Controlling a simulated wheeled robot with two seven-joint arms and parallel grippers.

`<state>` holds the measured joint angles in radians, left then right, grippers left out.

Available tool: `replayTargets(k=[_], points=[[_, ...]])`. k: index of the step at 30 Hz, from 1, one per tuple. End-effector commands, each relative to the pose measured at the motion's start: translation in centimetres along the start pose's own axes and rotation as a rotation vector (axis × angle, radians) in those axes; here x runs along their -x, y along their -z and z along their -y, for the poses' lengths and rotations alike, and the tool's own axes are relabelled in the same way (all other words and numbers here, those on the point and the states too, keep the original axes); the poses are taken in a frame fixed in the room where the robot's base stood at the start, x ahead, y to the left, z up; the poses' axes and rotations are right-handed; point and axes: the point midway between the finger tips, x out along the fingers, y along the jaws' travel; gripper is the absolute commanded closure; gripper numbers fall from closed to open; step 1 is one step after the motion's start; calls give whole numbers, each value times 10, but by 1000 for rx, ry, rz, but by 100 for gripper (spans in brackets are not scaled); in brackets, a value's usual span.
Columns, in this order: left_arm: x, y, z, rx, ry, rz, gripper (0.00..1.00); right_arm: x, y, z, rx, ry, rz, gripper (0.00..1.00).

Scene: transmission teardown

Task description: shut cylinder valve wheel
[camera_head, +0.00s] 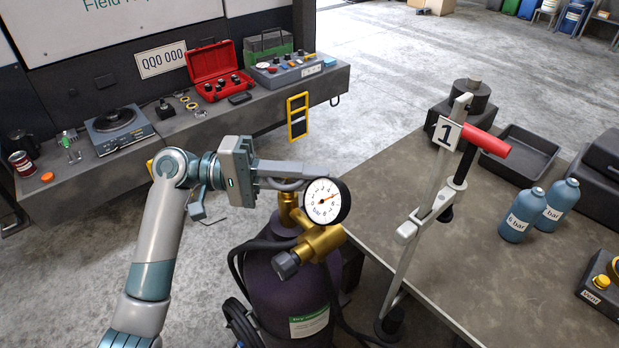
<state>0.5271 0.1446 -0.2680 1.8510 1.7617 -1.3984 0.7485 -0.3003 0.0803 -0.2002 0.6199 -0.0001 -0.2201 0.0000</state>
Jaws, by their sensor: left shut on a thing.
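A dark purple gas cylinder (289,290) stands on the floor beside the table, with a brass valve body (318,243) on top. A round white gauge (323,201) marked "bar" faces me and has a red needle. The grey valve wheel (286,184) sits above the brass neck, mostly hidden under the fingers and behind the gauge. My left gripper (300,170) comes in from the left, level over the cylinder top, and is shut on the valve wheel. A dark side knob (286,265) points down to the left. My right gripper is not in view.
The table (470,255) on the right holds a clamp stand (424,210) marked "1", two blue bottles (518,216) and a black tray (518,156). A bench (215,115) with a red case (219,74) stands behind. Black hoses (240,262) hang round the cylinder.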

Motion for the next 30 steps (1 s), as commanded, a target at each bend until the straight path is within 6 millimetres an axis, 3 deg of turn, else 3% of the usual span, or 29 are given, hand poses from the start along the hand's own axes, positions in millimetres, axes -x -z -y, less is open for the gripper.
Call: replayTargets(k=[4, 5, 6, 7, 20, 26, 30], points=[[0, -1, 1, 2, 1, 3, 100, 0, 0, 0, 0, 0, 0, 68], [0, -1, 1, 2, 1, 3, 82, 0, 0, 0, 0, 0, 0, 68], [0, -1, 1, 2, 1, 3, 73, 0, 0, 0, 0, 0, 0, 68], [0, -1, 1, 2, 1, 2, 71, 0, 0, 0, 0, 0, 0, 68], [4, 0, 1, 1, 1, 0, 71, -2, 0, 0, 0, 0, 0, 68], [23, 0, 3, 0, 3, -1, 71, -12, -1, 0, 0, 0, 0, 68], [46, 0, 5, 1, 4, -1, 71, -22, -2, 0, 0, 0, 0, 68]])
